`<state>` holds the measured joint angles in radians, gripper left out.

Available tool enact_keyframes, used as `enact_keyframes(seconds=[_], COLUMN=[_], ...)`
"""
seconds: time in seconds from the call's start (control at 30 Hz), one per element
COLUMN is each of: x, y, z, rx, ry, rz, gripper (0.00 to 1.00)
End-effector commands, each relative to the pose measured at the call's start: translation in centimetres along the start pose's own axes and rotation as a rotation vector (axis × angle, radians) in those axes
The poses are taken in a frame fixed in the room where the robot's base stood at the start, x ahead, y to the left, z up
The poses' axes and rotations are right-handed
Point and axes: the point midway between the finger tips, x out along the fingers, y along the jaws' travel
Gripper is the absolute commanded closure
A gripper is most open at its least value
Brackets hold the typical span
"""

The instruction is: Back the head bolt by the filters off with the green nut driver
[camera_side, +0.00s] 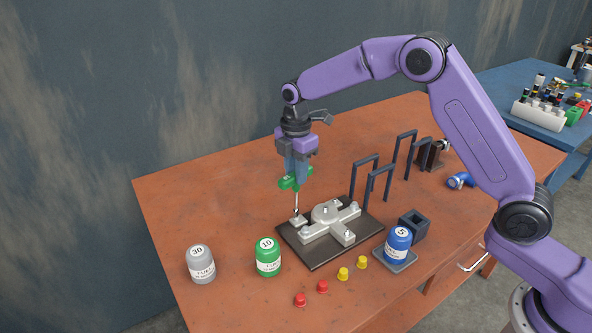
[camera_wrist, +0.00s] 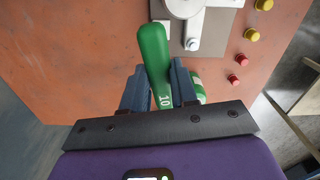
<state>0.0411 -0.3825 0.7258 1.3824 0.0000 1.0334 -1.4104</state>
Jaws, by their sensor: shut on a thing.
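My gripper (camera_side: 296,176) is shut on the green nut driver (camera_side: 288,184), whose thin shaft points down. Its tip is at or just above the left end of the grey metal cross-shaped head (camera_side: 327,214) on the dark plate (camera_side: 314,260); contact cannot be told. In the wrist view the green handle (camera_wrist: 154,58) is between my fingers (camera_wrist: 158,82), and the tip is hidden. A bolt (camera_wrist: 192,44) shows on one arm of the head there. Grey (camera_side: 201,264), green (camera_side: 268,257) and blue (camera_side: 398,244) labelled canisters stand in front, the blue one on a small grey tray.
Dark upright frames (camera_side: 365,178) stand behind the plate. An open square box (camera_side: 413,225) is to its right. Red (camera_side: 300,300) and yellow (camera_side: 343,274) caps lie along the front. A blue object (camera_side: 461,180) lies farther right. The table's left part is clear.

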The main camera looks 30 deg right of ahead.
Motion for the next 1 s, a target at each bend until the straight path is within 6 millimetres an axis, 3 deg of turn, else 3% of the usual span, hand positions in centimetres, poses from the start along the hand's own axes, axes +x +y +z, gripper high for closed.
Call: enact_keyframes(seconds=[1.0], x=[-2.4], y=[0.1], z=[0.0], rx=[0.001], ry=[0.001], rz=[0.004], gripper=[1.00])
